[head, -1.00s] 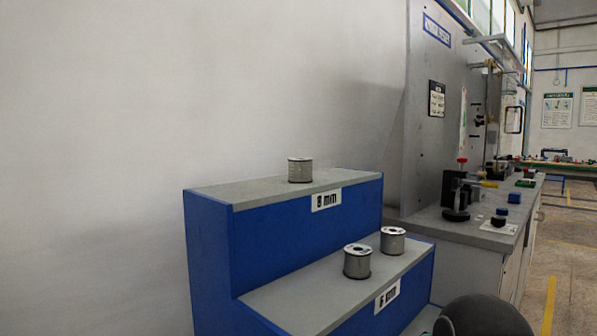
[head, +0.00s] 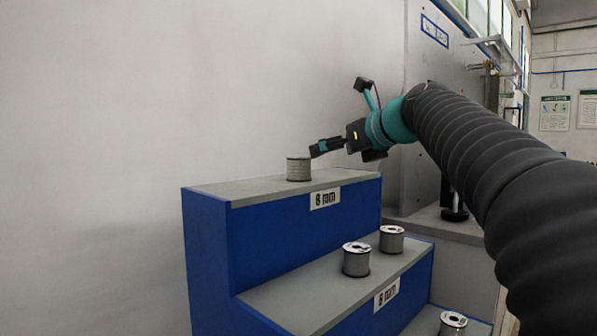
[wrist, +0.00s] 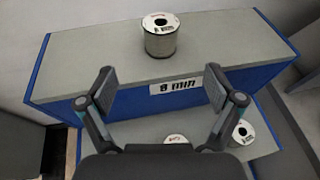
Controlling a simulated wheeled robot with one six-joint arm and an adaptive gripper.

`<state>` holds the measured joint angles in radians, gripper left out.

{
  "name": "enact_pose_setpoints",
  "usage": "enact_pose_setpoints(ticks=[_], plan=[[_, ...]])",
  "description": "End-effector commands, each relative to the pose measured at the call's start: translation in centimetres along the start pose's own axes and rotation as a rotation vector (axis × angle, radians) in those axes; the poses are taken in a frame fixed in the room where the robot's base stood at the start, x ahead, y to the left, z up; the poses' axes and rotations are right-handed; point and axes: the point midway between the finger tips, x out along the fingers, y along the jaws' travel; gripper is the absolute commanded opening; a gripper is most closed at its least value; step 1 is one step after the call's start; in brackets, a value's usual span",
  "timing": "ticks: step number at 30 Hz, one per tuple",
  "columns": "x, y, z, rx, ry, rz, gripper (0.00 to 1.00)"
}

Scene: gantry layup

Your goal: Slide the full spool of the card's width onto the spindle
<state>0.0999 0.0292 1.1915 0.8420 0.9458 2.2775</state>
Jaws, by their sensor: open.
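A grey wound spool (head: 299,169) stands upright on the top step, marked 8 mm. It also shows at the top of the wrist view (wrist: 160,35), with a pale, printed upper face and a dark centre hole. My gripper (head: 318,148) is beside this spool in the head view, at its right. In the wrist view my gripper (wrist: 172,92) is open and empty, its fingers spread below the spool. Two more spools, a front one (head: 356,260) and a rear one (head: 391,239), stand on the step below. I cannot make out the card or the spindle.
The blue stepped stand (head: 280,230) has grey tops. Another spool (head: 452,323) stands lower at the right. A plain wall is behind the stand. A grey machine panel (head: 440,60) rises at the right, partly hidden by my arm. The top step is clear around its spool.

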Motion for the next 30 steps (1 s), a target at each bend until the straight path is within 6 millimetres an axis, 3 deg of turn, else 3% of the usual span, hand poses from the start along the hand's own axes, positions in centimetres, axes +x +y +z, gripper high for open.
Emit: enact_pose_setpoints(ticks=[5, 15, 26, 30], plan=[[1.6, -0.1, 0.5, 0.04, -0.012, 0.007, 0.92], [7.4, -0.1, 0.6, 0.037, -0.011, 0.006, 0.92], [9.6, -0.1, 0.4, 0.036, -0.011, 0.005, 0.92], [11.4, -0.1, 0.2, 0.036, -0.011, 0.005, 0.92]])
